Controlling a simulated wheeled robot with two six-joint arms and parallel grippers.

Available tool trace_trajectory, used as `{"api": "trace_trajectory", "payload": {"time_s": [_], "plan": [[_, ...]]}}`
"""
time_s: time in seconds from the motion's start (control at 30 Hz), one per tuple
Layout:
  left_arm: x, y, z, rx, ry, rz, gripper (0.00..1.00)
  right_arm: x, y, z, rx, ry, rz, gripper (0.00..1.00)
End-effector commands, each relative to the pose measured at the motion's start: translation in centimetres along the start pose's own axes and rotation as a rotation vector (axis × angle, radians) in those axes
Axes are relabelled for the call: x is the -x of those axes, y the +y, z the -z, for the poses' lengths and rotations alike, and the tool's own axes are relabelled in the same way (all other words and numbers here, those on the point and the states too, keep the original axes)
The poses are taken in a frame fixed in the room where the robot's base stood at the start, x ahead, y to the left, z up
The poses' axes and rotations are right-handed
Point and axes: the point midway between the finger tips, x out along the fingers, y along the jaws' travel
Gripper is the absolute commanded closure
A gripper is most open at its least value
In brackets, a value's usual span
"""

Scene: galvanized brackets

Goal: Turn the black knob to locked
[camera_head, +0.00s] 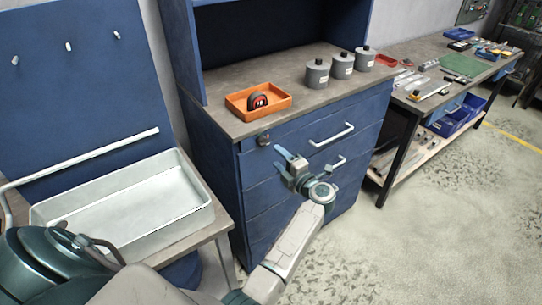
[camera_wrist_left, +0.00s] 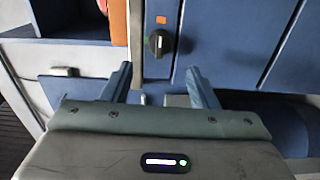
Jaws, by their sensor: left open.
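The black knob (camera_wrist_left: 159,43) sits on the blue cabinet front in the left wrist view, with an orange square mark above it and a small green mark at its left. A pale line shows on the knob, looking roughly upright. In the head view the knob (camera_head: 263,139) is near the cabinet's upper left front corner. My left gripper (camera_head: 287,160) is open and empty in front of the cabinet, below and right of the knob. In the wrist view its fingertips (camera_wrist_left: 159,78) stand apart, one on each side below the knob, not touching it. My right gripper is out of view.
An orange tray (camera_head: 278,107) holding a black and red item stands on the cabinet top (camera_head: 225,118), with several grey canisters (camera_head: 342,66) behind. Drawer handles (camera_head: 331,135) stick out right of the knob. A white bin (camera_head: 190,204) stands at left. The floor at right is clear.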

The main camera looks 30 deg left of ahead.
Motion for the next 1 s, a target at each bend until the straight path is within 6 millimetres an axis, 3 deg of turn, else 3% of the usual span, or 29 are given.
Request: {"api": "trace_trajectory", "payload": {"time_s": [0.1,0.23,0.8,0.93,1.0], "plan": [[2.0,-0.3,0.0,0.001,-0.001,0.003,0.46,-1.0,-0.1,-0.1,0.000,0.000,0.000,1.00],[3.1,-0.1,0.0,0.000,0.000,0.000,0.46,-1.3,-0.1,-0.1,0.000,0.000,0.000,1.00],[3.4,-0.1,0.0,-0.004,-0.001,-0.002,0.46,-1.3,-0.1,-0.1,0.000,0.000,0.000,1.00],[3.4,-2.2,-0.1,-0.085,-0.055,-0.055,0.46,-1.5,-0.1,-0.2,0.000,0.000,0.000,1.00],[3.7,-5.3,-0.3,-0.199,-0.140,-0.122,0.46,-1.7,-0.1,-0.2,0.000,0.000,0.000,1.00]]}}
